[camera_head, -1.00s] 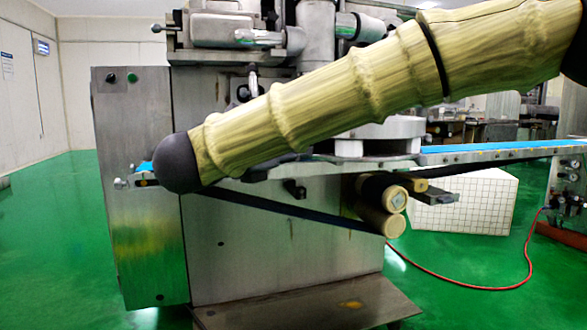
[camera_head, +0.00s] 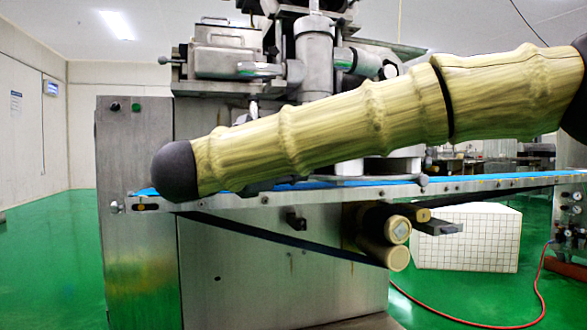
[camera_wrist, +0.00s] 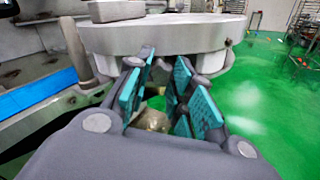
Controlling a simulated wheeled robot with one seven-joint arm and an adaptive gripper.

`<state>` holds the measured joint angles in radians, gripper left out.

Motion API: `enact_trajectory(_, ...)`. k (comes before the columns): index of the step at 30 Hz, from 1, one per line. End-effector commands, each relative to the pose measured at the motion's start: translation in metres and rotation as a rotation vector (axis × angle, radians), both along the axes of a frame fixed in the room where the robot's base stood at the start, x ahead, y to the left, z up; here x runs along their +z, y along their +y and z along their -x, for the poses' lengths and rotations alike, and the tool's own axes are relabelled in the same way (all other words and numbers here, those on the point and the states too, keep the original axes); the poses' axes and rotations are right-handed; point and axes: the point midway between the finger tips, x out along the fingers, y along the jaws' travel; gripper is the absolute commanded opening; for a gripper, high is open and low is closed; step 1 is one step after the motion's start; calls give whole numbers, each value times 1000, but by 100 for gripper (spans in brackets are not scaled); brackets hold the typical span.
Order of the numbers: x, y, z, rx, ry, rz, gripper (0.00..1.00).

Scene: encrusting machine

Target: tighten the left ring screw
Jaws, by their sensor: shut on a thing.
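In the wrist view, my gripper (camera_wrist: 163,97) has its teal-padded fingers close around a small brassy piece (camera_wrist: 152,119), seemingly the ring screw. The fingers hide much of it, so I cannot tell its angle. The fingers reach under the front rim of a large pale round ring (camera_wrist: 200,33) on the machine. My arm crosses in front of the machine, and my gripper is hidden there.
A blue conveyor belt (camera_head: 460,182) runs along the machine front and also shows at left in the wrist view (camera_wrist: 40,92). Rollers (camera_head: 383,236) hang below it. A white gridded block (camera_head: 467,238) stands behind at right. Green floor is open at left.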

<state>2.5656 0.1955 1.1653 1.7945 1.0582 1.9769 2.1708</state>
Motion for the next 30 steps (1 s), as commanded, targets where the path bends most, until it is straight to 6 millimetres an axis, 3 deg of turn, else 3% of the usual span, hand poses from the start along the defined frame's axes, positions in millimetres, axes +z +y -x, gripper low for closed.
enact_trajectory(9, -4, 0, -1, 1, 5, 1, 0)
enact_trajectory(10, -4, 1, -1, 1, 5, 1, 24)
enact_trajectory(14, -3, 0, 0, 1, 3, 1, 45)
enact_trajectory(25, -1, 2, 2, 0, 1, 1, 45)
enact_trajectory(30, -1, 15, 16, 2, 1, 2, 45)
